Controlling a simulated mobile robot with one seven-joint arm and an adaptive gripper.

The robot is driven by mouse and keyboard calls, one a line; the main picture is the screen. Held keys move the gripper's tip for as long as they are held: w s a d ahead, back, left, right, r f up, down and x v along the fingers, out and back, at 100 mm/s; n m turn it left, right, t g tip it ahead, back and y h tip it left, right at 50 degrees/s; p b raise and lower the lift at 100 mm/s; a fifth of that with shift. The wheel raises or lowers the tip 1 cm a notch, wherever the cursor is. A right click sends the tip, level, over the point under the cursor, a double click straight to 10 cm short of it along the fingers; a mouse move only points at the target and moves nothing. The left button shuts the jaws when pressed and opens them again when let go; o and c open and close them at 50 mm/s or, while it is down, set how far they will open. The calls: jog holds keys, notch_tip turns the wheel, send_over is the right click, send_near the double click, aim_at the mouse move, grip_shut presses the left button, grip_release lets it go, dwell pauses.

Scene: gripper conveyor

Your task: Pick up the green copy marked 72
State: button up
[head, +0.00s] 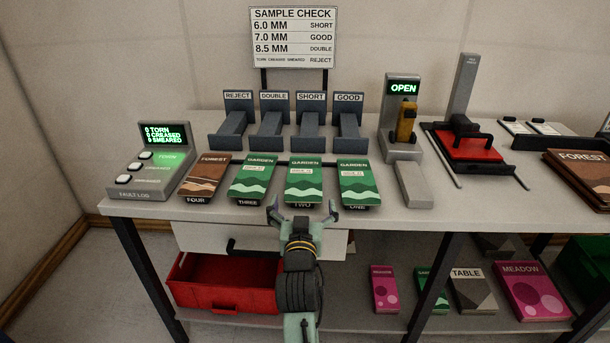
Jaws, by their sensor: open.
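Three green copies titled GARDEN lie in a row on the table (390,232): one at slot THREE (252,188), one at slot TWO (304,194), one at slot ONE (357,193). Each has a small white sticker whose print is too small to read, so I cannot tell which is marked 72. A brown FOREST copy (204,181) lies at slot FOUR. My gripper (304,213) is open and empty at the front of the table, at the near end of the TWO copy. It partly covers the TWO label.
Behind the copies stand bins REJECT, DOUBLE, SHORT and GOOD (347,122). The fault log box (148,180) is at left. An OPEN gauge (403,125) and red press (467,145) are at right. Below are a red crate (225,290) and a shelf of books.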

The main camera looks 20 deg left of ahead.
aim_at(305, 178)
jog(key=shift+p+x, duration=0.3)
jog(key=shift+x, duration=1.3)
jog(key=c, duration=1.2)
